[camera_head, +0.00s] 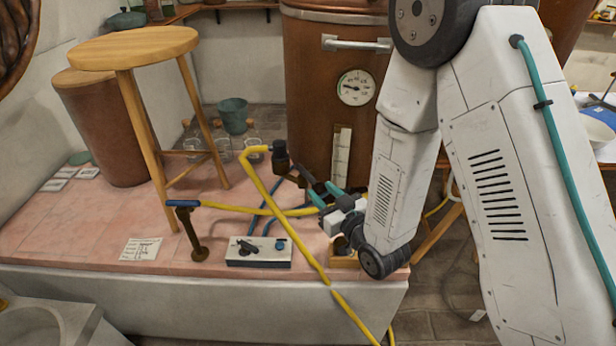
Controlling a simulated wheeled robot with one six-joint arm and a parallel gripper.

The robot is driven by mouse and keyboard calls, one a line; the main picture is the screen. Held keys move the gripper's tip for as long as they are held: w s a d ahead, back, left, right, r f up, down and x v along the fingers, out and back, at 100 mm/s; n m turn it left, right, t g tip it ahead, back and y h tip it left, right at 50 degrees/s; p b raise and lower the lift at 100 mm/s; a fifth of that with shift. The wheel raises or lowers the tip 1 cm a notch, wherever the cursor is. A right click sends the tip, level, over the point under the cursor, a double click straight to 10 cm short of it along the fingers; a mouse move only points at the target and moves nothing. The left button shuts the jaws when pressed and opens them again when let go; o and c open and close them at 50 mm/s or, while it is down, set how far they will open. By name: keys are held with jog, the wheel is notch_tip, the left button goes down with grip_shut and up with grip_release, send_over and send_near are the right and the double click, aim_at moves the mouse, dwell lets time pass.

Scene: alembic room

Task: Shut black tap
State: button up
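A small white box (258,252) with a black base lies near the front edge of the pink tiled platform. A black tap handle (248,247) sits on its top, turned at a slant; its exact setting is too small to tell. A second small dark fitting (279,245) is at the box's right. My gripper (312,186), with teal fingers, is above and to the right of the box, apart from it. Its fingers look spread with nothing clearly between them. The yellow hose passes close by, and I cannot tell whether they touch.
A yellow hose (292,236) crosses the platform and hangs over its front edge. A wooden stool (135,47), a copper vessel (315,100) and a green pot (233,115) stand behind.

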aim_at(308, 177)
jog(key=x, duration=0.7)
jog(key=shift+w+a, duration=0.2)
jog(key=shift+w, duration=0.05)
grip_shut()
